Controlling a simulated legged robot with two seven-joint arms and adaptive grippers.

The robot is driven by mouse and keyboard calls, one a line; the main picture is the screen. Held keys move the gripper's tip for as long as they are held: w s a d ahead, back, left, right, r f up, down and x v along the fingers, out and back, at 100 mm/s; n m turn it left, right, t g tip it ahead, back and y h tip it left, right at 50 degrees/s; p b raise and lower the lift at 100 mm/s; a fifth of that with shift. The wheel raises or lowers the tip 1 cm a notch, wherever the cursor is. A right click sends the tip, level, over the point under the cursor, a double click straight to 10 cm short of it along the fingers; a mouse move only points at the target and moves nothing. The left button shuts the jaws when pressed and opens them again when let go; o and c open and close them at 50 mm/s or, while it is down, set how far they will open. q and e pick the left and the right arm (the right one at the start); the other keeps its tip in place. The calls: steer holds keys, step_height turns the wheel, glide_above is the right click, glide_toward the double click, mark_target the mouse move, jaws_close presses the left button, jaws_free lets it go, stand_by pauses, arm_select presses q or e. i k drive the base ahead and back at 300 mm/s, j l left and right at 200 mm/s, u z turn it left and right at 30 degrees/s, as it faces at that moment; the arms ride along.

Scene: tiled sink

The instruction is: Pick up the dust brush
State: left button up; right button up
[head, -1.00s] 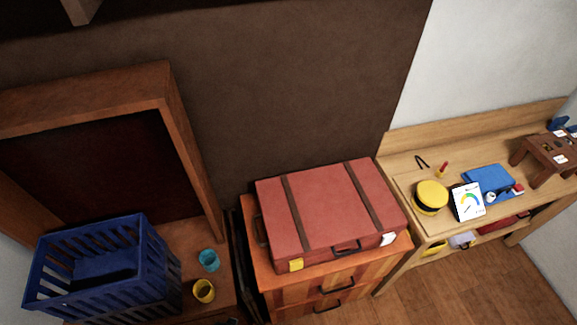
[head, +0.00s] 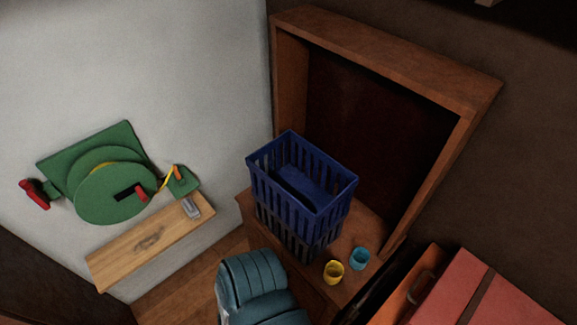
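I cannot make out a dust brush in the head view. A blue slatted basket (head: 335,205) stands on a wooden cabinet top (head: 350,285) in front of a framed dark panel; what lies inside it is too dark to tell. Neither of my grippers is in view.
A yellow cup (head: 333,272) and a teal cup (head: 359,259) stand beside the basket. A teal padded seat (head: 255,285) is in front. A green hose reel (head: 115,190) and a wooden board (head: 150,245) are on the left wall. A red suitcase (head: 470,290) is at lower right.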

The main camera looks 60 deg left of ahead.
mark_target(190, 207)
steer(key=u, duration=0.4)
steer(key=l+u, duration=0.15)
steer(key=u, duration=0.7)
steer(key=l+u, duration=0.1)
steer(key=u, duration=0.3)
steer(key=k+u, duration=0.1)
steer(key=u, duration=0.7)
steer(key=i+u, duration=0.15)
steer(key=u, duration=0.25)
steer(key=i+u, duration=0.1)
steer(key=u, duration=0.3)
